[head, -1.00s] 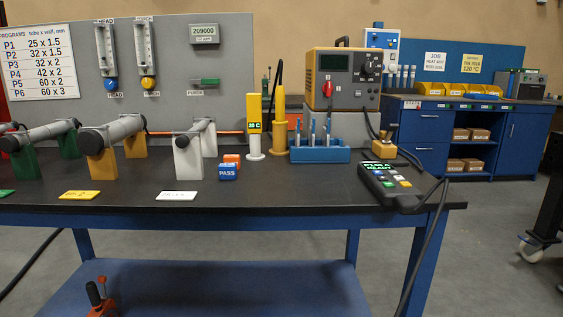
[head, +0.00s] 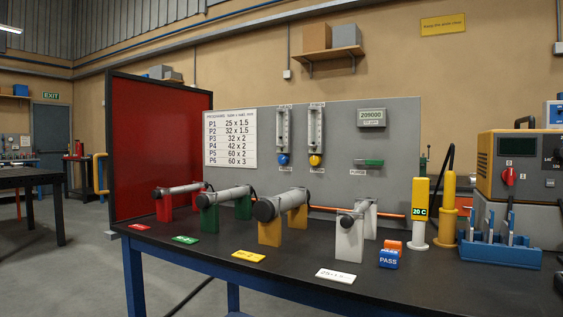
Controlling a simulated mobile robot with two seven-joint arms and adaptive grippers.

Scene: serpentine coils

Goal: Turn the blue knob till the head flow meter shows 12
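The blue knob (head: 283,160) sits at the foot of the left flow meter (head: 284,127) on the grey panel (head: 388,146). That meter was labelled HEAD in the earlier view; its label and scale are too small to read now. A second flow meter (head: 316,126) with a yellow knob (head: 315,161) hangs to its right. Neither of my grippers is in view, and nothing touches the blue knob.
A black-topped bench (head: 205,247) stands before the panel. Pipes on red, green (head: 209,219), yellow (head: 270,231) and white stands (head: 350,239) lie between its front edge and the panel. A red screen (head: 160,147) closes the left end; an orange welding unit (head: 520,165) stands right.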

